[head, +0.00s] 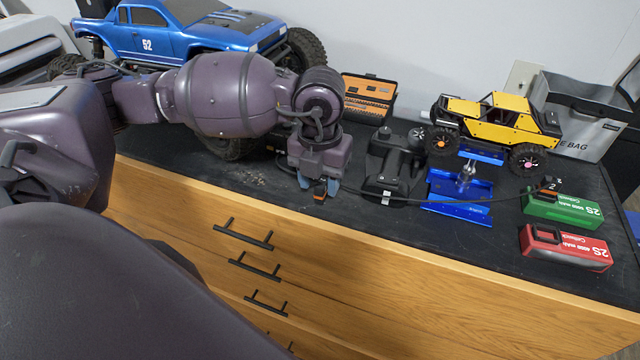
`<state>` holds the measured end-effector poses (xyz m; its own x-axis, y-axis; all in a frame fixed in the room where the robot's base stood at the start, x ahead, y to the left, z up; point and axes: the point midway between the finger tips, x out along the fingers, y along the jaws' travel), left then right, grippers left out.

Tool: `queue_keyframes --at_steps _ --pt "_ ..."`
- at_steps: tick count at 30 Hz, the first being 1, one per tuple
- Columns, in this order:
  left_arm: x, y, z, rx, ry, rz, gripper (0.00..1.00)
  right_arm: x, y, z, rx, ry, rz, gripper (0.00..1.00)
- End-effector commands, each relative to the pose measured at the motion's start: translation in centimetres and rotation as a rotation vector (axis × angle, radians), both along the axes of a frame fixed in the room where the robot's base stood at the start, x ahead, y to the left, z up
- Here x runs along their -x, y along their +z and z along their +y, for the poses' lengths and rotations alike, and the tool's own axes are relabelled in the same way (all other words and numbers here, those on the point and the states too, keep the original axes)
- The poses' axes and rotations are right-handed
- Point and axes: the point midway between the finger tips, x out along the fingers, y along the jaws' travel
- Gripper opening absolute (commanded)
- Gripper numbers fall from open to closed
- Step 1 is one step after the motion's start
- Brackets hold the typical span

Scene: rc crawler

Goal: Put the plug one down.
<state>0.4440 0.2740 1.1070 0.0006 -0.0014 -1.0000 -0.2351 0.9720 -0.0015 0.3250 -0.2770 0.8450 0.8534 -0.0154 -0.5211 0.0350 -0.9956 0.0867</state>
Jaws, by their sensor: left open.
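My left gripper (320,186) points down over the front part of the black worktop, its blue-tipped fingers apart. A small orange and black plug (320,196) is at the fingertips, low near the worktop's front edge. I cannot tell whether it touches a finger. A thin black cable (440,200) runs from near the gripper across to the green battery (563,208) at the right. A red battery (566,248) lies in front of the green one. My right gripper is not in view.
A black device (391,168) stands right of the gripper, next to a blue stand (460,195). A yellow crawler (495,124), a grey bag (585,105) and an orange-black tool case (368,97) are behind. A blue truck (190,38) is back left. The worktop's front edge is close.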

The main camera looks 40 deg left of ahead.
Motion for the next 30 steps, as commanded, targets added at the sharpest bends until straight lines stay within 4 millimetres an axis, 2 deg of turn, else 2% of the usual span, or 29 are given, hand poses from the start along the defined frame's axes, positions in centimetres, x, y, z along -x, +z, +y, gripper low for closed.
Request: queue_keyframes --at_steps 9,15,21,30 --pt "0.0 6.1 0.0 -0.001 -0.002 -0.003 0.44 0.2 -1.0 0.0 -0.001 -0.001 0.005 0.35" --pt "0.0 9.1 0.0 -0.002 -0.002 -0.003 0.44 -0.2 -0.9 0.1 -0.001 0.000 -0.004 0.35" --pt "0.0 10.4 0.0 -0.001 -0.002 0.000 0.44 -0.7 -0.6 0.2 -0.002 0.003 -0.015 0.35" --pt "0.1 10.6 0.0 -0.001 -0.002 0.001 0.44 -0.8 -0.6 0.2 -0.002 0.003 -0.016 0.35"
